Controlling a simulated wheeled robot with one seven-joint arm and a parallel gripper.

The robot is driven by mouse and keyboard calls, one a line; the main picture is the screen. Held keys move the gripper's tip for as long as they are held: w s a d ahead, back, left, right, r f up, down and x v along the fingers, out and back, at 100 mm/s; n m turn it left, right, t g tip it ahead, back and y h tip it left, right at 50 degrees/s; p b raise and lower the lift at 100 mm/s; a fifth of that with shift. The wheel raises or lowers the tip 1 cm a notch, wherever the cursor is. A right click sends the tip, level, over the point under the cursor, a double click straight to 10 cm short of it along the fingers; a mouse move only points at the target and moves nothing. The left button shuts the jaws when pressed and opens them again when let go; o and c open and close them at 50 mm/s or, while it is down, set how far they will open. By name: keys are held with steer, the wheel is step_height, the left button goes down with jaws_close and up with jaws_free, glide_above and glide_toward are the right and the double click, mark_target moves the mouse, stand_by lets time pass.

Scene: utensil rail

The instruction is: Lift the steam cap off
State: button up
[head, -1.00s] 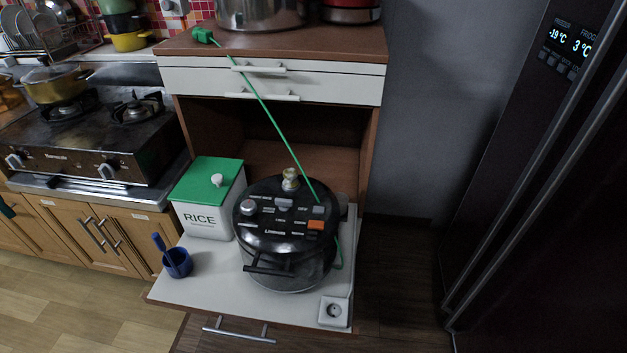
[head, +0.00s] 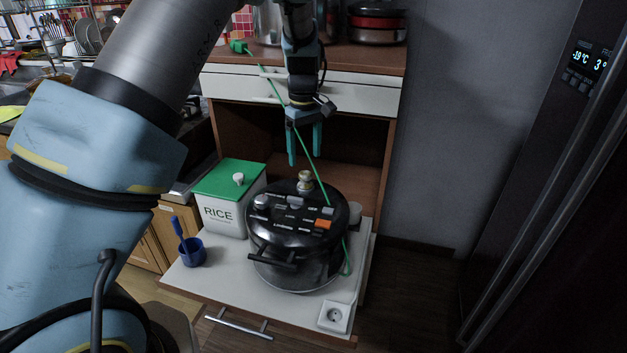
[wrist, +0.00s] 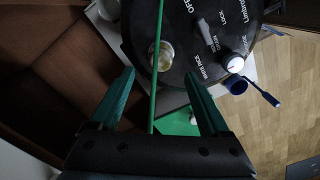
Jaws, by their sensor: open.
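The steam cap (head: 305,181) is a small brass-coloured knob standing at the back of the black round cooker lid (head: 280,226). In the wrist view the cap (wrist: 163,55) lies just beyond the fingertips, roughly midway between them. My gripper (head: 304,159) points down above the cap, with its two teal fingers apart and nothing between them but the cord. It also shows in the wrist view (wrist: 159,76). A gap seems to remain between fingertips and cap. A green cord (wrist: 155,80) crosses the wrist view between the fingers, close beside the cap.
The cord runs from a green plug (head: 239,46) on the upper counter down to the cooker. A rice box (head: 222,216) with a green lid stands left of the cooker, and a blue cup (head: 192,252) is at front left. A white socket (head: 333,316) is at front right.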

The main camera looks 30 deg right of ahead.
mark_target(305, 173)
step_height(305, 173, down, 7)
steer(key=shift+s+a+f+p, duration=0.1)
steer(key=shift+f+p, duration=0.1)
steer(key=shift+p, duration=0.85)
jaws_close()
